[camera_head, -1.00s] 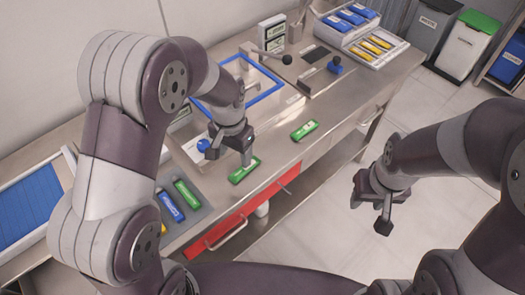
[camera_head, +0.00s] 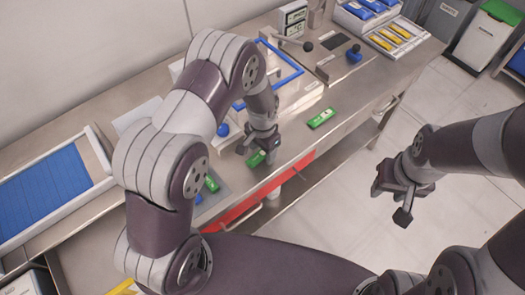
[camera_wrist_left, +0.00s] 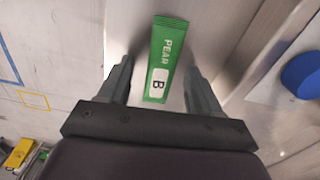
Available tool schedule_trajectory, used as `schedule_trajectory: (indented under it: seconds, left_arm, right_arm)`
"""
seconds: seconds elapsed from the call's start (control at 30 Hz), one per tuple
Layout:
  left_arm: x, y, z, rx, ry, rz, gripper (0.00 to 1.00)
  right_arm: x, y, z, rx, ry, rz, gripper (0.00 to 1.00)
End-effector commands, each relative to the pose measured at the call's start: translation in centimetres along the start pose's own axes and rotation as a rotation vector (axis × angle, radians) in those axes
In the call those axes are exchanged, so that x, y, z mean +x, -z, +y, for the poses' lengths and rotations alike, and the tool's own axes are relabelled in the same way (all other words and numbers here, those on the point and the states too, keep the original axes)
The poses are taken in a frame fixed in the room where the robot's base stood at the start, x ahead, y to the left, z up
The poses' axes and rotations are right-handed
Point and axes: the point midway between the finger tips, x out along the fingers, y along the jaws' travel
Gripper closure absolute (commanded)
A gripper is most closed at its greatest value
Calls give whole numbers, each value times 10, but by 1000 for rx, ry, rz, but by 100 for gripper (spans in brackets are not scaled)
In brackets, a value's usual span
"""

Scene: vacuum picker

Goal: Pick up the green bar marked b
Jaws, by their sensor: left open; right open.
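The green bar marked B (camera_wrist_left: 165,60) lies flat on the steel counter. In the left wrist view its printed label reads PEAR and B. My left gripper (camera_wrist_left: 160,85) is open, with one finger on each side of the bar's lower part and gaps between. In the head view the left gripper (camera_head: 258,148) is low over the bar (camera_head: 256,159), which it partly covers. My right gripper (camera_head: 392,198) is open and empty, out over the floor in front of the counter.
Another green bar (camera_head: 321,118) lies on the counter to the right. A blue knob (camera_head: 222,129) stands close left of the left gripper. A red drawer front (camera_head: 245,205) is below the counter edge. A tray of yellow bars (camera_head: 392,38) stands at the far right.

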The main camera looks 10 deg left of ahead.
Motion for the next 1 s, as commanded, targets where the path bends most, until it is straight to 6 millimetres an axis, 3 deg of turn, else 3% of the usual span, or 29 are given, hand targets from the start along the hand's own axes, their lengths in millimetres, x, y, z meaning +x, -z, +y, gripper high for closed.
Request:
schedule_trajectory:
  seconds: [0.2,0.37,0.4,0.77,1.0]
  left_arm:
    - [2,0,0,0,0,1,39]
    - [2,0,0,0,0,1,92]
    - [1,0,0,0,0,1,96]
    - [-4,1,0,0,1,2,96]
    - [-40,3,3,2,2,5,96]
  right_arm:
    - [0,0,0,0,0,0,57]
    - [0,0,0,0,0,0,57]
    - [0,0,0,0,0,0,57]
    - [3,0,0,0,0,0,57]
    - [15,-2,0,0,0,0,57]
